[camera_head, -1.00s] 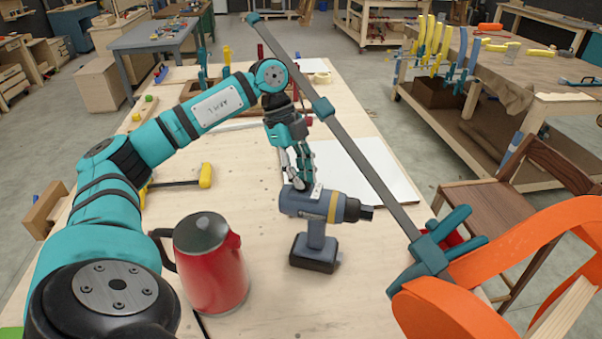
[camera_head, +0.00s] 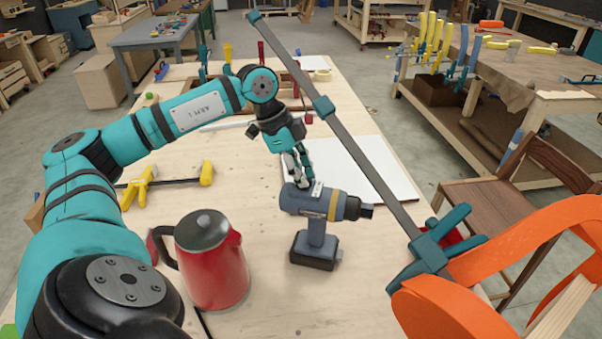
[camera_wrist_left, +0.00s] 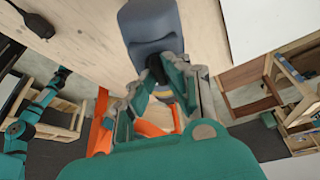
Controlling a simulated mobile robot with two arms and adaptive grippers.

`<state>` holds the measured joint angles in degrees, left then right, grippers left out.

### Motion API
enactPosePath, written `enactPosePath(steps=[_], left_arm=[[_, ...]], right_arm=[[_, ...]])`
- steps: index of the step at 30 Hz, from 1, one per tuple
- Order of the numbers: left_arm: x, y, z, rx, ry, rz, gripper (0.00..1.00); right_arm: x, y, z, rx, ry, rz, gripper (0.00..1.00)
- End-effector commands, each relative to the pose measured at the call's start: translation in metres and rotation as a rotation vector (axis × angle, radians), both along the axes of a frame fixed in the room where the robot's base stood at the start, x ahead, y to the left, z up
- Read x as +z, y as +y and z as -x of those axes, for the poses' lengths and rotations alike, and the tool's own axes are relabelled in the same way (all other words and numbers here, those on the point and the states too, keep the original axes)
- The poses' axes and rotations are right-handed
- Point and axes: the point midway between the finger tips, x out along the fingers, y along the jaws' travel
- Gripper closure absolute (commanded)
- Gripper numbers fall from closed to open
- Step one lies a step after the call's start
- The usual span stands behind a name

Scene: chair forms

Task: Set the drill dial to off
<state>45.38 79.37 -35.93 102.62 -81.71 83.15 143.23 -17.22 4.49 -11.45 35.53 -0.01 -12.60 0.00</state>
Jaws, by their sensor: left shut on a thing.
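The drill (camera_head: 316,232) stands upright on its battery base on the wooden workbench, its chuck pointing right. It is blue-grey with a yellow band near the chuck. My left gripper (camera_head: 304,183) reaches down to the top of the drill body, and its fingers are closed there. In the left wrist view the fingers (camera_wrist_left: 165,85) meet at the drill's yellow-banded part, with the grey drill body (camera_wrist_left: 152,28) beyond them. The dial itself is hidden by the fingers, so its setting cannot be read. My right gripper is not in view.
A red kettle (camera_head: 212,262) stands left of the drill. A long bar clamp (camera_head: 360,160) crosses above the bench on the right, beside an orange chair form (camera_head: 480,290). A white board (camera_head: 375,170) lies behind the drill. A yellow-handled clamp (camera_head: 205,173) lies at left.

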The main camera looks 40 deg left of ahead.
Motion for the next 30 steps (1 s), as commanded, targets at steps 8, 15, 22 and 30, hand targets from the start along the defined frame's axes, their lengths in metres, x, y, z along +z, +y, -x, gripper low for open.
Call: enactPosePath(steps=[8,15,22,30], left_arm=[[-0.004,-0.002,0.002,-0.002,0.010,0.002,1.00],[-0.004,-0.001,0.002,-0.002,0.009,0.000,0.67],[-0.002,-0.001,0.001,-0.001,0.005,0.000,0.64],[0.009,0.004,0.002,0.002,0.000,-0.001,0.64]], right_arm=[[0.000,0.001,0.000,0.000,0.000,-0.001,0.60],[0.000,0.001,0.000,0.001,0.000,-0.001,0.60],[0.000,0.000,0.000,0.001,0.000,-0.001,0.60],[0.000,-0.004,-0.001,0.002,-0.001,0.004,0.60]])
